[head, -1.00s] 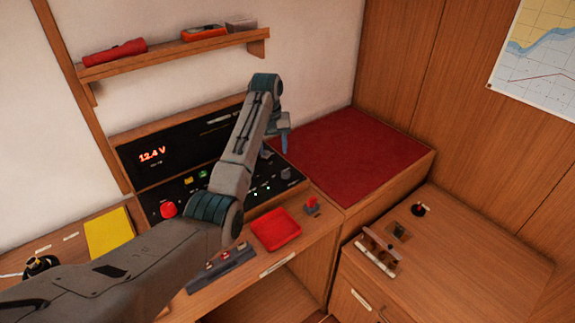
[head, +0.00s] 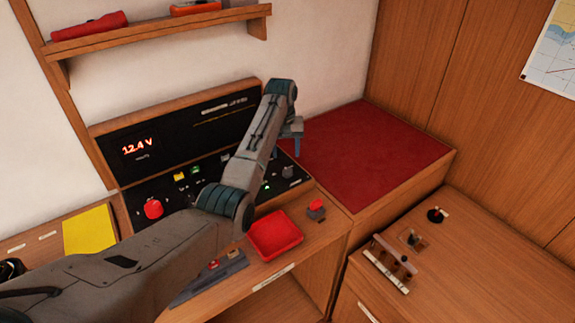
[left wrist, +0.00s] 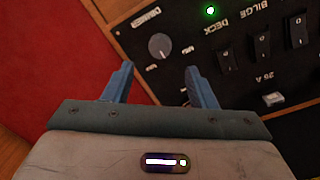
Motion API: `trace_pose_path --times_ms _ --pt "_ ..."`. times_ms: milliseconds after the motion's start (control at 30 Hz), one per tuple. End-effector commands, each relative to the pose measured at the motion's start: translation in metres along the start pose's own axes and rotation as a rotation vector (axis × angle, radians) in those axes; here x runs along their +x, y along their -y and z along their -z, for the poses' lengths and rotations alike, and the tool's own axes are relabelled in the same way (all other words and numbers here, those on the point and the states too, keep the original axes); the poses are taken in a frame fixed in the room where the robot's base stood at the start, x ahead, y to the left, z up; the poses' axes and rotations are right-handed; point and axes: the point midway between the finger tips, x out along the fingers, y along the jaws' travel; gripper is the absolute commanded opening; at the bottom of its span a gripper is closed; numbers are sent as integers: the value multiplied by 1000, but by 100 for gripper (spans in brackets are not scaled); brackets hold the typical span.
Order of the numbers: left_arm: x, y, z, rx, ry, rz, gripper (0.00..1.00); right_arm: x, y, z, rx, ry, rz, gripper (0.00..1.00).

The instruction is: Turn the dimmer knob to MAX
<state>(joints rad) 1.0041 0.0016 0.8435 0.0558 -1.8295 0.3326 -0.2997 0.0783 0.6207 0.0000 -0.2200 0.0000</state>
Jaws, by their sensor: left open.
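The dimmer knob (left wrist: 159,46) is a round grey knob on the black panel, beside the printed word DIMMER in the left wrist view. Small labels flank it, too small to read, and a light mark shows at its edge. In the head view the knob (head: 288,171) sits at the panel's right end. My left gripper (left wrist: 160,68) is open and empty, its two blue fingers apart. In the head view the left gripper (head: 287,142) hangs above and beyond the knob, apart from it. My right gripper is not in view.
The black switch panel (head: 215,112) shows 12.4 V and a red knob (head: 153,208). Rocker switches (left wrist: 263,45) stand beside the dimmer. A red tray (head: 275,236) and red button (head: 316,205) lie in front. A clear red mat (head: 365,150) is to the right.

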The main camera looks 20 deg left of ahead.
Motion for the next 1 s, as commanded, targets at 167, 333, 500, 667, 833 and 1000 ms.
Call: trace_pose_path --times_ms 167,333,500,667,833,1000 --pt "33 0 -1 0 4 1 52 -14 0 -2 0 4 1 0" --pt "59 0 -1 0 3 1 52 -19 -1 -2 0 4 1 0" --pt "70 0 -1 0 1 0 52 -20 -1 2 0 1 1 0" --pt "72 0 -1 0 0 0 52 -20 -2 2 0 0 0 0" --pt "72 0 -1 0 0 0 42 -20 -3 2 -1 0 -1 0" --pt "72 0 0 0 0 0 8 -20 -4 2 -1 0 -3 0"
